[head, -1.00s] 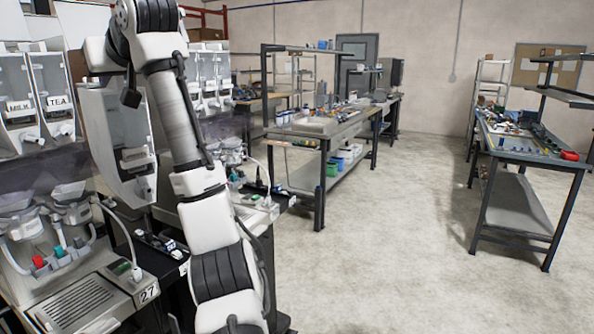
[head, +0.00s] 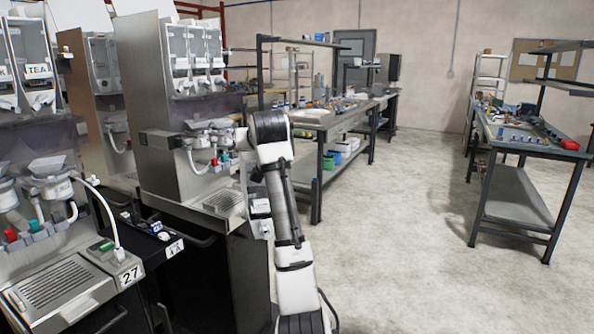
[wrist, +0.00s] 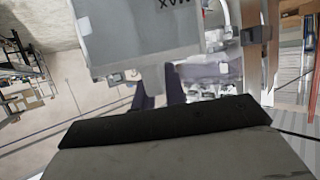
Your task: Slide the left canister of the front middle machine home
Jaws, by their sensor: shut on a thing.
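A pale grey canister (wrist: 130,35) fills the upper part of the wrist view, with a MAX mark seen upside down. My gripper (wrist: 160,90) is shut on a small tab at the canister's edge. In the head view the gripper and held canister do not show; my arm hides that place. A steel dispensing machine (head: 150,110) stands left of my arm, with clear-fronted canisters (head: 197,50) high on it; their labels are too small to read. I cannot tell which machine is the front middle one.
A nearer machine with tag 27 (head: 131,272) stands at the left, with a TEA canister (head: 37,65) and another beside it. A workbench (head: 330,125) stands behind my arm and another bench (head: 520,150) at right. The floor (head: 410,230) between them is clear.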

